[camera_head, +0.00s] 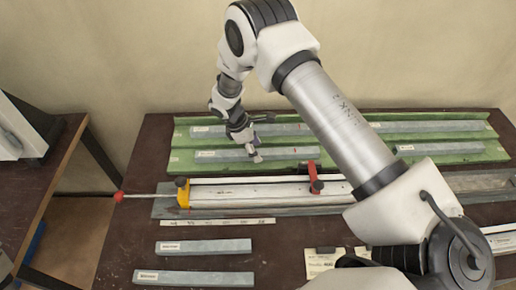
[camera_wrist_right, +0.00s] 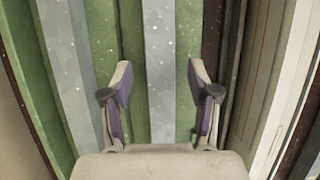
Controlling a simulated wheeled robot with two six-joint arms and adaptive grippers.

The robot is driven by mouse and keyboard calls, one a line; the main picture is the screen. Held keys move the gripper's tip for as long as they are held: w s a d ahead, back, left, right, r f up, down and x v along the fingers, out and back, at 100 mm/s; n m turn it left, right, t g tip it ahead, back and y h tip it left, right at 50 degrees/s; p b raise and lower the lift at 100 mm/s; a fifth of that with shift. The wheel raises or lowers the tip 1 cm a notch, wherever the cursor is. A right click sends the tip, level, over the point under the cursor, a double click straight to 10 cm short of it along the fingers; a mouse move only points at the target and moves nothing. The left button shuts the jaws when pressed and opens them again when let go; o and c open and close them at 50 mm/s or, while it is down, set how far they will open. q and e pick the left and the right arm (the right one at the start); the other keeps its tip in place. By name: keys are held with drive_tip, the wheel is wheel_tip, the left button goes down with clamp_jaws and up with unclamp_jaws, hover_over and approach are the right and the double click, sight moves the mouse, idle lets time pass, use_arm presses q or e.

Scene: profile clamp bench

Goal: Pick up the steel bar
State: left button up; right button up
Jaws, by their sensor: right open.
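Several grey steel bars lie in two rows on a green rack (camera_head: 190,134) at the back of the bench. My right gripper (camera_head: 256,156) is over the front row, at a labelled steel bar (camera_head: 222,155). In the right wrist view my right gripper (camera_wrist_right: 160,72) is open, with a finger on each side of that grey bar (camera_wrist_right: 160,35). The fingers look apart from the bar; their height above it is hard to judge. Two more labelled bars, one behind (camera_head: 203,247) and one in front (camera_head: 193,278), lie loose on the bench. My left gripper is not in view.
A long clamp has a yellow jaw (camera_head: 182,193), a red slider (camera_head: 315,180) and a red knob (camera_head: 118,197); it lies just in front of the rack. A printed strip (camera_head: 217,222) and a paper card (camera_head: 325,259) lie nearer. My right arm covers the right side.

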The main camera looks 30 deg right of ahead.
drive_tip(key=shift+d+f, duration=0.2)
drive_tip(key=shift+f, duration=0.35)
drive_tip(key=shift+a+r, duration=0.1)
drive_tip(key=shift+r, duration=0.05)
drive_tip(key=shift+s+a+r, duration=0.1)
drive_tip(key=shift+s, duration=0.05)
drive_tip(key=c, duration=0.5)
clamp_jaws()
